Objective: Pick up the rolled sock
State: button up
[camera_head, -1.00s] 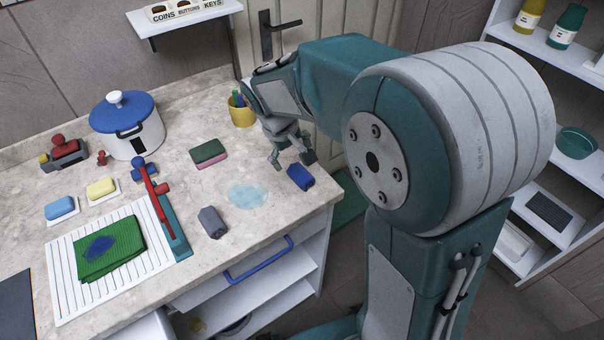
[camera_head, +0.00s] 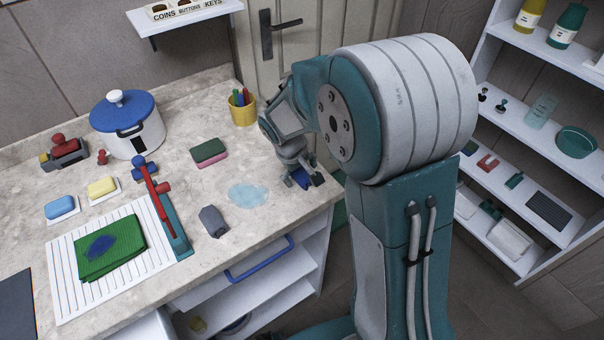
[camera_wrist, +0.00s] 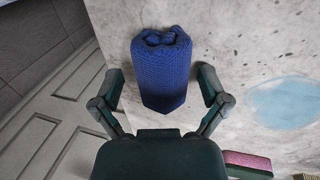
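A blue rolled sock (camera_head: 301,180) lies on the counter near its right edge, mostly hidden behind my gripper in the head view. In the wrist view the knitted sock (camera_wrist: 162,75) shows whole, its rolled end at the top. My gripper (camera_wrist: 160,88) is open, with one finger on each side of the sock and a small gap on both sides. In the head view my gripper (camera_head: 303,181) is right over the sock, pointing down. I cannot tell how far the fingertips are above the counter.
A green and pink sponge (camera_head: 208,152) and a yellow cup of pens (camera_head: 242,108) stand further back. The counter (camera_head: 270,225) ends close to the sock, beside a door (camera_head: 350,45).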

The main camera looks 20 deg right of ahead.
jog(key=c, duration=0.4)
jog(key=shift+o, duration=0.2)
